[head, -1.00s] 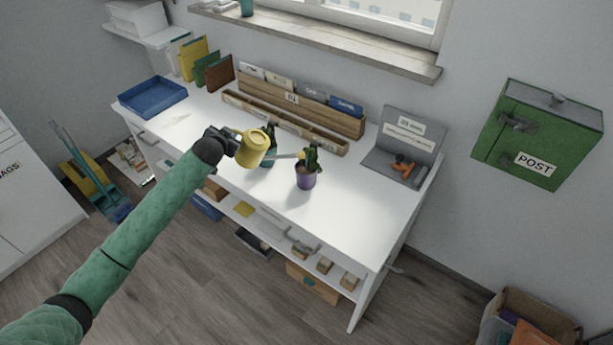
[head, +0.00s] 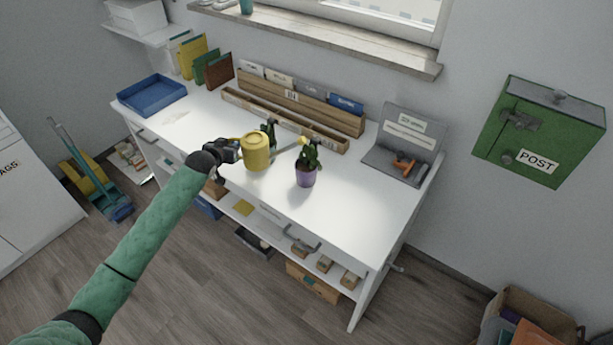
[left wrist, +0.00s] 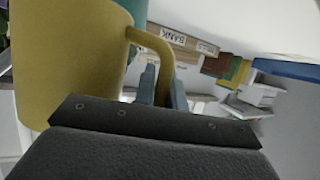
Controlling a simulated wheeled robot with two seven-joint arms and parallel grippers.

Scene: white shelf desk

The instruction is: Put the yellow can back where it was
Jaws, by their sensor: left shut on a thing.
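The yellow can (head: 257,153) is a watering can with a spout pointing right toward the potted plant. My left gripper (head: 233,150) is shut on its handle at the can's left side. In the left wrist view the can's yellow body (left wrist: 75,60) fills the upper left, and its handle (left wrist: 152,42) runs between the fingers of my gripper (left wrist: 160,85). The can looks nearly upright over the desk; I cannot tell whether its base touches the desk. The purple-potted plant (head: 306,174) stands just right of it. My right gripper is not in view.
A teal bottle (head: 271,134) stands behind the can, partly hidden. A wooden sorter (head: 285,122) lines the back of the white desk (head: 365,210). A blue tray (head: 152,95) is at the left, a grey stand (head: 405,145) at the right. The desk's front right is clear.

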